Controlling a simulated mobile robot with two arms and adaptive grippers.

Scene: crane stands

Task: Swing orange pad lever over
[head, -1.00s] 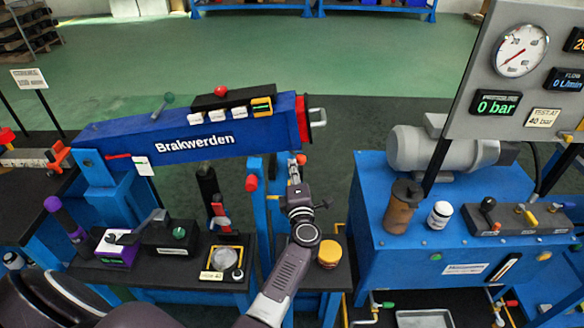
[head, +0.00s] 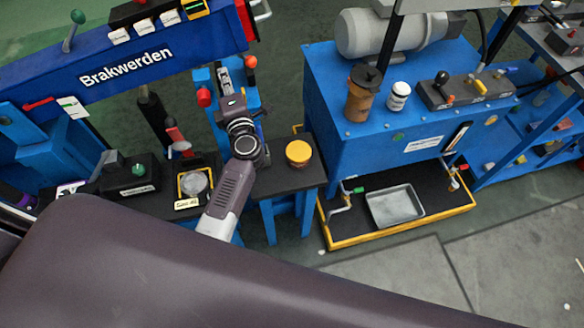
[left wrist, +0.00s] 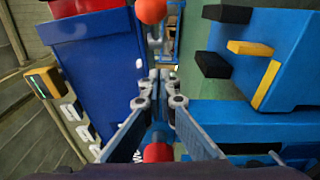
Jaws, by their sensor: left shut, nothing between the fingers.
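A round orange knob (head: 250,62) shows in the head view at the upper right of the blue stand post, and in the left wrist view an orange ball (left wrist: 151,10) is at the top edge. I cannot tell for sure that it is the lever's pad. My left gripper (head: 223,76) is over the blue post, between that orange knob and a red knob (head: 204,97). In the left wrist view my left gripper (left wrist: 159,80) has its fingers shut with nothing held, pointing below the orange ball and apart from it. My right gripper is out of view.
The blue beam (head: 130,62) lies to the left of the gripper. A yellow-lidded jar (head: 298,152) stands on the black shelf to the right. The blue pump bench (head: 330,90) is farther right. My own dark arm link covers the lower left.

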